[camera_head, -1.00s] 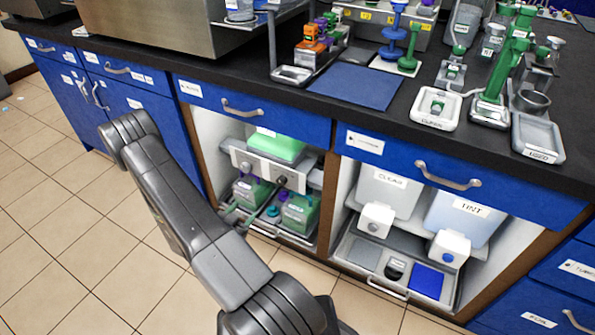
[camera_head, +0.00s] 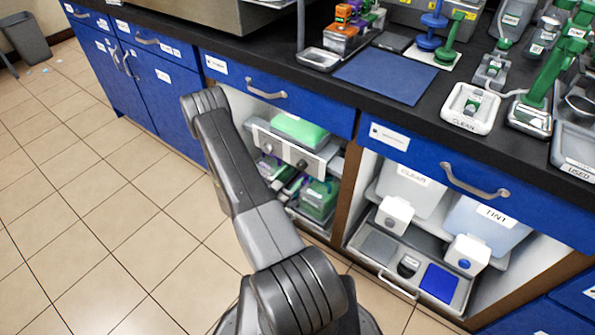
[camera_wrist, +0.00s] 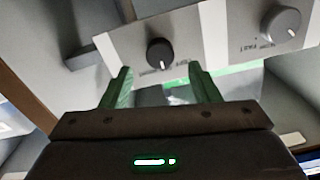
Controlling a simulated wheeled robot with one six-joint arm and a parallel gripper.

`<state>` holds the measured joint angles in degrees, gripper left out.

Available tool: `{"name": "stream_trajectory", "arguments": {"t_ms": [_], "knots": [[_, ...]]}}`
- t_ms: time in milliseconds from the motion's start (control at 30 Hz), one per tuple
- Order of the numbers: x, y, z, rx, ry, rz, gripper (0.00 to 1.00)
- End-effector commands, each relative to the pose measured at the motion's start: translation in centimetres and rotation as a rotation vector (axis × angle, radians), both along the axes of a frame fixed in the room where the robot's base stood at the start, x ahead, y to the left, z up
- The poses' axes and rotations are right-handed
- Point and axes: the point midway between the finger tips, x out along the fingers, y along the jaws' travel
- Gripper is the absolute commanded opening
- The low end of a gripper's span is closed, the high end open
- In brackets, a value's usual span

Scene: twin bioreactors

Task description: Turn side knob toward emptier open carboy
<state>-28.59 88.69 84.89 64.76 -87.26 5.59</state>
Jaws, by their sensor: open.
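A light panel (camera_wrist: 215,42) inside the open cabinet bay carries a dark knob (camera_wrist: 160,52) and a grey knob (camera_wrist: 281,22). In the head view the dark knob (camera_head: 302,165) is on the panel's right part. My gripper (camera_wrist: 162,84) is open and empty, its green fingers short of the panel. The dark knob shows beyond the gap between the fingertips, apart from them. A green carboy (camera_head: 318,200) stands below the panel; my arm partly hides another beside it. I cannot tell their fill levels. My gripper is hidden in the head view.
A brown cabinet post (camera_head: 350,190) divides this bay from the right one. That bay holds CLEAR (camera_head: 413,178) and TINT (camera_head: 495,215) containers above a pulled-out tray (camera_head: 398,285). A blue drawer (camera_head: 290,98) overhangs the panel.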

Motion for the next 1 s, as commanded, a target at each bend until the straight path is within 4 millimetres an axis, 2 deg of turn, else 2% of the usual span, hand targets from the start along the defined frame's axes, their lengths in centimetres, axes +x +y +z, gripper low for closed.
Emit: {"name": "stream_trajectory", "arguments": {"t_ms": [100, 300, 633, 667, 867, 900, 1000], "knots": [[1.6, -1.3, 0.0, -0.001, -0.001, -0.003, 0.56], [3.2, -2.4, 0.0, 0.000, -0.001, -0.001, 0.56], [3.6, -2.6, 0.0, -0.001, 0.000, 0.001, 0.56], [3.6, -2.6, 0.0, -0.001, 0.000, 0.001, 0.54], [3.5, -2.6, 0.0, -0.001, 0.001, 0.000, 0.14], [3.5, -2.6, 0.0, -0.001, 0.001, 0.000, 0.11], [3.5, -2.6, 0.0, -0.002, 0.002, 0.000, 0.11]]}}
